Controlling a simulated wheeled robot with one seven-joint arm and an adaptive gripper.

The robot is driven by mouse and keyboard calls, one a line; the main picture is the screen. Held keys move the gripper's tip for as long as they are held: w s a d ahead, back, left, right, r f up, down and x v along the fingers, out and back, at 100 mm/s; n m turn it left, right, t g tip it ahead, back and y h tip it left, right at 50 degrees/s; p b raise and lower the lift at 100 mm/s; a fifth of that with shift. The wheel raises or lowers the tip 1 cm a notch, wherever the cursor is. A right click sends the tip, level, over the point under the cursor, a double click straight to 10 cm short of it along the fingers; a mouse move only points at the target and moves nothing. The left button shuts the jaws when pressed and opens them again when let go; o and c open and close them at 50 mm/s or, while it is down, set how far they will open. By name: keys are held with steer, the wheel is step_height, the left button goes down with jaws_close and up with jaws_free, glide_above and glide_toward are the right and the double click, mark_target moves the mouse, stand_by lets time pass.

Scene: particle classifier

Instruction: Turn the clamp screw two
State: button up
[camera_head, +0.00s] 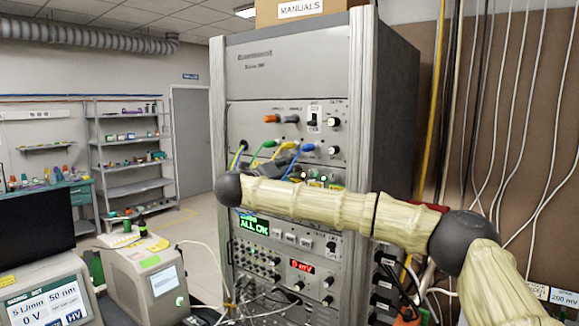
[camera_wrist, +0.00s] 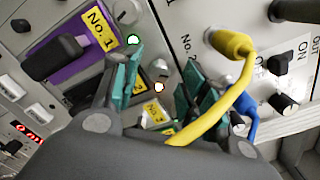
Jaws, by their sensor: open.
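In the wrist view my gripper (camera_wrist: 163,72) is open, its two teal-padded fingers apart in front of the rack panel. A yellow No. 1 label (camera_wrist: 100,24) on a purple plate (camera_wrist: 72,40) sits at the upper left, beside a black handle (camera_wrist: 52,58). A second dark unit with a small yellow label (camera_wrist: 155,114) lies between and behind the fingers; its marking is only partly readable. Clamp screw two cannot be clearly made out, as the fingers and gripper body cover much of this area. In the head view my arm crosses the rack front.
A yellow-plugged cable (camera_wrist: 232,44) loops close past the right finger, with a blue cable (camera_wrist: 250,102) behind it. The tall instrument rack (camera_head: 290,72) carries more cables and knobs. A grey bench instrument (camera_head: 140,262) and a monitor (camera_head: 48,294) stand to the left.

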steer(key=shift+w+d, duration=0.45)
steer(key=shift+w, duration=0.15)
steer(key=shift+c, duration=0.2)
jaws_close()
